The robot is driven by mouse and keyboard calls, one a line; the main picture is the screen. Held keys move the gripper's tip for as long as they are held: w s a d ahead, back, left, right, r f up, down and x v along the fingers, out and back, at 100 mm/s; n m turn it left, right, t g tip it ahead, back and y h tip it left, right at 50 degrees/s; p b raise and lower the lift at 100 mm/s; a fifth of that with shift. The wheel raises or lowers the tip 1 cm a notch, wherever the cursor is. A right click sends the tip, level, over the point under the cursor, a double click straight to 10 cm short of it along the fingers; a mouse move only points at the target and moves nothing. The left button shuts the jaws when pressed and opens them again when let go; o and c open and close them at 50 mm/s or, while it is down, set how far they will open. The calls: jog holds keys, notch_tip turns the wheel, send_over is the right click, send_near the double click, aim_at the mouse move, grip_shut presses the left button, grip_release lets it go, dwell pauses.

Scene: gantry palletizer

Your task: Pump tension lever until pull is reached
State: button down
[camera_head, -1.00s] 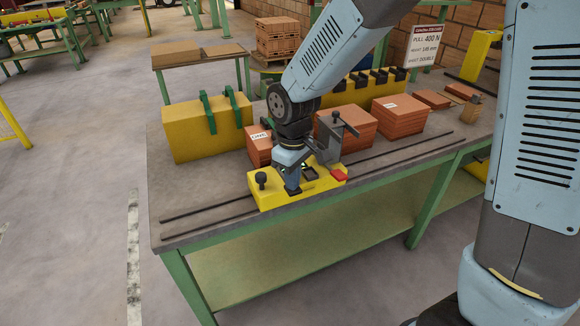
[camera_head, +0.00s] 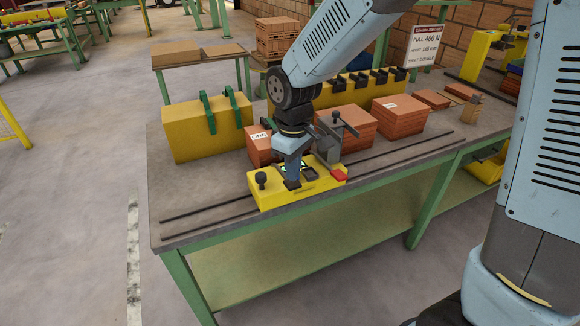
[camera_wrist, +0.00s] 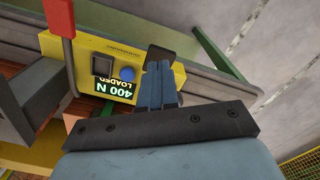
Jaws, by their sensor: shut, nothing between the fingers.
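The yellow tension unit (camera_head: 285,193) sits on the near edge of the bench. A red piece (camera_head: 339,176) shows at its right end and a black knob (camera_head: 261,179) at its left. In the wrist view, a red-gripped lever (camera_wrist: 60,18) stands at the left of the yellow housing (camera_wrist: 88,52). A display (camera_wrist: 113,85) there reads 400 N LOADED, beside a blue button (camera_wrist: 127,74). My gripper (camera_head: 293,182) is shut and empty, at the unit's top. Its fingertips (camera_wrist: 160,62) appear beside the housing in the wrist view; contact cannot be told.
A sign (camera_head: 428,46) reads PULL 400 N. Brick-coloured stacks (camera_head: 345,128) and a yellow block with green straps (camera_head: 207,130) stand behind the unit. Two dark rails (camera_head: 400,152) run along the bench. The bench's front left is clear.

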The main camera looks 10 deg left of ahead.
jog(key=shift+r, duration=0.15)
jog(key=shift+r, duration=2.4)
